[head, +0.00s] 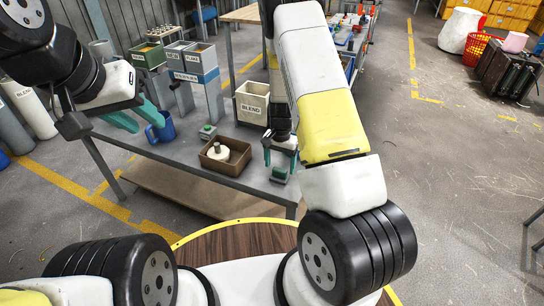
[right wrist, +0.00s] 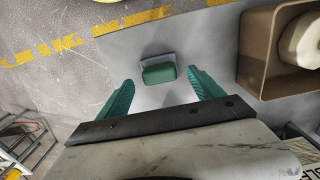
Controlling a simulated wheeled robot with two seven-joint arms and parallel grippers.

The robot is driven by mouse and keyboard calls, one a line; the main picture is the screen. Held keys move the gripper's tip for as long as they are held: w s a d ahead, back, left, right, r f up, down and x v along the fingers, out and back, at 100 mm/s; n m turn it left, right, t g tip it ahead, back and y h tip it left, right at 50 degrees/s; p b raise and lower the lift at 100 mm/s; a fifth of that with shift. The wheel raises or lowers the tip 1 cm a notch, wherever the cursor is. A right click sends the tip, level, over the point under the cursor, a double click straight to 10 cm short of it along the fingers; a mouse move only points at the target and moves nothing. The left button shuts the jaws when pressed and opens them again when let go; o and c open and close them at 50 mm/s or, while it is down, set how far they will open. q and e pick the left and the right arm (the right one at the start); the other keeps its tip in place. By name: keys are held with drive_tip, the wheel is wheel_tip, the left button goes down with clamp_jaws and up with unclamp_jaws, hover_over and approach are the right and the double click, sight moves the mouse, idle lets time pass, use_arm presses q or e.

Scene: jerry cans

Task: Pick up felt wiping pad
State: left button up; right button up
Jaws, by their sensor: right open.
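A small pad with a green top and a grey-white base (head: 279,174) lies on the grey table near its front edge. It also shows in the right wrist view (right wrist: 159,73), flat on the table and in full view. My right gripper (head: 280,161) is open and points down above it. In the right wrist view the pad sits ahead of and between the two green fingers (right wrist: 164,80), with nothing touching it. A similar small green-topped block (head: 207,131) lies further back on the table. My left gripper (head: 149,125) is open and empty at the table's left, close to the blue mug.
A brown tray (head: 243,167) with a white round object (head: 218,151) stands just left of the pad. A cream bin marked BLEND (head: 252,103) stands behind my right gripper. The blue mug (head: 162,128) stands at the left. Labelled bins (head: 190,60) stand further back.

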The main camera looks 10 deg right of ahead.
sight(280, 169)
wheel_tip(280, 169, down, 4)
drive_tip(key=shift+r, duration=0.25)
drive_tip(key=shift+c, duration=0.3)
drive_tip(key=c, duration=1.4)
drive_tip(key=shift+o, duration=0.2)
drive_tip(key=shift+r, duration=0.1)
drive_tip(key=shift+r, duration=0.6)
wheel_tip(280, 169, up, 2)
drive_tip(key=shift+r, duration=0.1)
drive_tip(key=s+a, duration=0.2)
drive_tip(key=s, duration=0.5)
drive_tip(key=s+a+r, duration=0.1)
drive_tip(key=s+a, duration=0.1)
drive_tip(key=s, duration=0.6)
drive_tip(key=shift+s+a+r, duration=0.25)
